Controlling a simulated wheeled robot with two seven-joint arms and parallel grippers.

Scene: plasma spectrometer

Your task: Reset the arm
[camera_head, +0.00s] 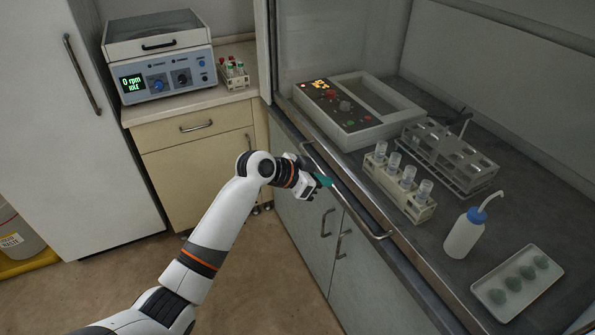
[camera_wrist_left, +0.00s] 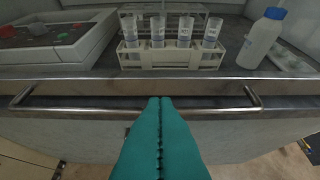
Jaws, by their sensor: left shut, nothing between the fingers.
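My left gripper (camera_head: 322,181) is at the front of the fume hood, beside the long metal handle bar (camera_head: 352,205). In the left wrist view its green fingers (camera_wrist_left: 160,104) are pressed together with nothing between them. They point toward the handle bar (camera_wrist_left: 130,113); I cannot tell if they touch it. The left arm (camera_head: 218,220) reaches in from the lower left, stretched out. The right gripper is not in view.
In the hood stand a control box (camera_head: 345,120), a sample rack (camera_head: 398,185), an empty metal rack (camera_head: 455,165), a wash bottle (camera_head: 463,235) and a tray (camera_head: 540,285). A centrifuge (camera_head: 160,65) and tube rack (camera_head: 236,82) stand on the left counter. Floor at front is clear.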

